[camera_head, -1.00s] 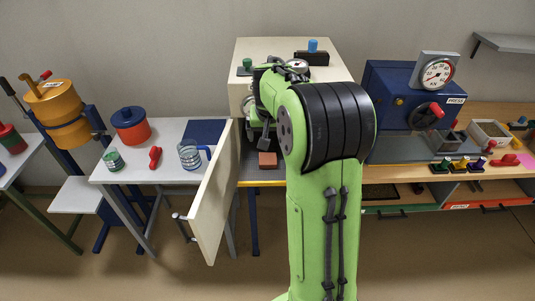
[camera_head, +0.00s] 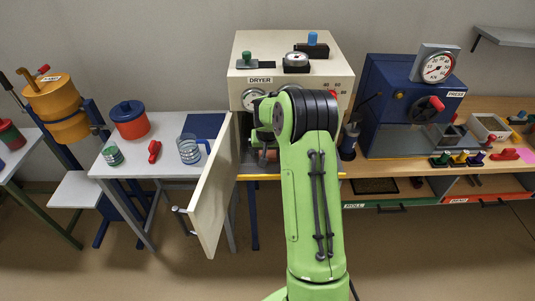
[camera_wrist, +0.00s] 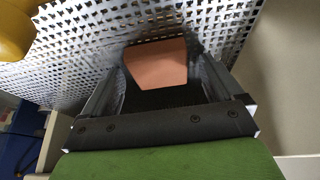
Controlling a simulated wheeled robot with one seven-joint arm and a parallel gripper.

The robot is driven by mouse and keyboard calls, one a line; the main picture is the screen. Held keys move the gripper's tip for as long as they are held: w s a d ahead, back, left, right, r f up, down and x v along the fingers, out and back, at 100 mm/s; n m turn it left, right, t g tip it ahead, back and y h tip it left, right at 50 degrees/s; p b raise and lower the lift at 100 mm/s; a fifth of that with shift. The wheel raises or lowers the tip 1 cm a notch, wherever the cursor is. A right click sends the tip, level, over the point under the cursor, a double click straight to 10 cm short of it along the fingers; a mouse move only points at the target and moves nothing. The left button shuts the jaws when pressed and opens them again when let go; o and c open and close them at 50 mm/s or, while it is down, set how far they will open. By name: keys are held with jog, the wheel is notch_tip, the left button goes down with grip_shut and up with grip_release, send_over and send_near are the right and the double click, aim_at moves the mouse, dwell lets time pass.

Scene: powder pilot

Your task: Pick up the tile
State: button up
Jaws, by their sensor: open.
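The tile (camera_wrist: 157,63) is a flat terracotta-red block in the wrist view, lying over a perforated metal surface. My gripper (camera_wrist: 160,72) is open, with one finger to each side of the tile's near part. I cannot tell whether either finger touches it. In the head view a small reddish part of the tile (camera_head: 268,155) shows in the dryer's opening, and my arm hides most of my gripper there.
The cream dryer (camera_head: 245,80) has its door (camera_head: 214,195) swung open at the left of my arm. The blue press (camera_head: 385,120) stands to the right. A white table (camera_head: 135,168) with a pot, a small jar and a jug stands to the left. A yellow rounded thing (camera_wrist: 14,35) shows in the wrist view.

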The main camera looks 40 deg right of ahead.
jog(key=c, duration=1.2)
notch_tip(320, 180, up, 10)
jog(key=shift+p, duration=0.35)
dwell(0.4)
